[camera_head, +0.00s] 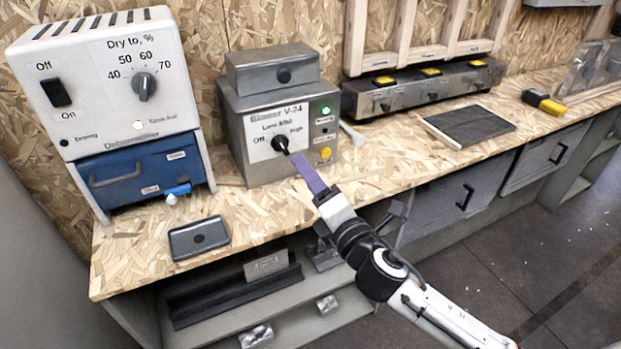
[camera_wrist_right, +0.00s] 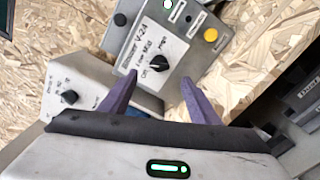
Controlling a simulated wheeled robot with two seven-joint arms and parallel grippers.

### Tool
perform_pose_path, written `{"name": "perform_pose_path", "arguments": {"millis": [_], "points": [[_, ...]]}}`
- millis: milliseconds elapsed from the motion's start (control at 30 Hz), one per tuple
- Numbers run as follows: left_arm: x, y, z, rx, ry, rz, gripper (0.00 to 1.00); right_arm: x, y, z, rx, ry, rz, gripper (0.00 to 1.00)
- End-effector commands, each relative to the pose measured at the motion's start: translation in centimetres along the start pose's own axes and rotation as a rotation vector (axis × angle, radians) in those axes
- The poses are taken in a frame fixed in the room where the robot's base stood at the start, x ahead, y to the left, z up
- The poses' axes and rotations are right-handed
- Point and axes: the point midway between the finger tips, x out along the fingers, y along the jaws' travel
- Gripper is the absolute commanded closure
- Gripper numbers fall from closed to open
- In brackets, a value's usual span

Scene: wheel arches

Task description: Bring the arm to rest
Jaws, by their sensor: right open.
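My right gripper (camera_head: 302,168) reaches in from the lower right in the head view, its purple fingers in front of the grey Blower V-24 box (camera_head: 238,150). In the right wrist view the two purple fingers (camera_wrist_right: 159,88) are spread apart with nothing held between them. The blower's black knob (camera_wrist_right: 158,63) lies just beyond the fingertips and between their lines in that view. Whether a finger touches the knob (camera_head: 280,144) I cannot tell. A green light (camera_head: 326,110) is lit on the blower's panel. My left gripper is not in view.
A white dehumidifier (camera_head: 110,75) with a blue drawer stands left of the blower. A dark tray (camera_head: 198,238) lies near the bench's front edge. A long unit with yellow buttons (camera_head: 425,88) and a dark board (camera_head: 466,126) are to the right. Drawers (camera_head: 450,203) sit under the bench.

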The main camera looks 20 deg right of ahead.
Motion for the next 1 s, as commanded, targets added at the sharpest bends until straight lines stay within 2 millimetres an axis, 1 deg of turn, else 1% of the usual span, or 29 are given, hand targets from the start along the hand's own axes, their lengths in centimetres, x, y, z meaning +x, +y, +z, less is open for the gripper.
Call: {"name": "perform_pose_path", "arguments": {"millis": [300, 367, 433, 467, 500, 567, 600, 667, 700, 800, 900, 1000], "points": [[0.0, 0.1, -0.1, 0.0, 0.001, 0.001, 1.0, -0.1, -0.2, 0.0, 0.016, -0.003, -0.008, 0.44], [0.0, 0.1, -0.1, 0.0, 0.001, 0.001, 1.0, -0.6, -0.9, 0.1, 0.075, -0.016, -0.041, 0.44], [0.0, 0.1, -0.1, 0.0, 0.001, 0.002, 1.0, -2.1, -2.7, 0.4, 0.221, -0.052, -0.123, 0.44], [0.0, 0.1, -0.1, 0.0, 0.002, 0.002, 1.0, -3.0, -3.8, 0.4, 0.308, -0.074, -0.174, 0.44], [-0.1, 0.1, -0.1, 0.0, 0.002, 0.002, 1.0, -4.6, -5.6, 0.4, 0.439, -0.111, -0.254, 0.44], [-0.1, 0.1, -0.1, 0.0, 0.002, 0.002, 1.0, -7.5, -8.5, 0.1, 0.649, -0.179, -0.388, 0.44], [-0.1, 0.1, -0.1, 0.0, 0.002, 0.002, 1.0, -9.8, -10.3, -0.2, 0.784, -0.229, -0.48, 0.44], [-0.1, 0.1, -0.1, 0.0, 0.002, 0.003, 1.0, -12.9, -12.4, -1.0, 0.95, -0.298, -0.602, 0.44], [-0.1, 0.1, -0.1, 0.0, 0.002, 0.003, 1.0, -14.8, -13.4, -1.6, 1.039, -0.34, -0.67, 0.44], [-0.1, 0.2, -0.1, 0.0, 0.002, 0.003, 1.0, -18.8, -15.1, -2.8, 1.209, -0.432, -0.813, 0.44], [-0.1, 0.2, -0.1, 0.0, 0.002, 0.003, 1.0, -22.3, -16.1, -4.0, 1.332, -0.511, -0.929, 0.44], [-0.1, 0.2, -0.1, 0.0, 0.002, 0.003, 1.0, -25.5, -16.6, -5.1, 1.43, -0.585, -1.032, 0.44]]}}
